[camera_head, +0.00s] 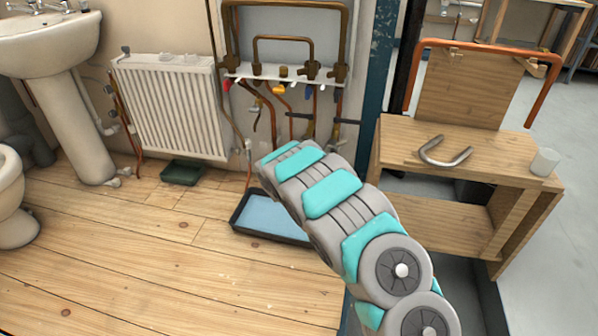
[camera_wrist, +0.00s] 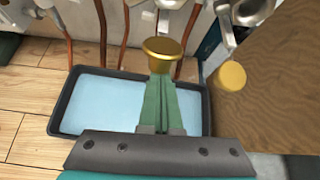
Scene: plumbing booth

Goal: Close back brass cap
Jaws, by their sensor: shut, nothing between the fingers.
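Two round brass caps show in the wrist view. One brass cap (camera_wrist: 163,50) is at the top middle, right at the tips of my gripper (camera_wrist: 162,80). The other brass cap (camera_wrist: 232,77) is to the right, beside the brown wooden surface. My gripper's green fingers are shut together with nothing between them. Their tips overlap the lower edge of the middle cap in the picture; I cannot tell whether they touch it. In the head view my arm reaches toward the pipework and my gripper cannot be made out. I cannot tell which cap is the back one.
A black tray of bluish water (camera_head: 268,220) lies on the floor below the copper pipes (camera_head: 290,40). A white radiator (camera_head: 172,105) is to the left. A wooden bench (camera_head: 470,150) with a bent metal pipe (camera_head: 443,155) and a white cup (camera_head: 545,161) stands right.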

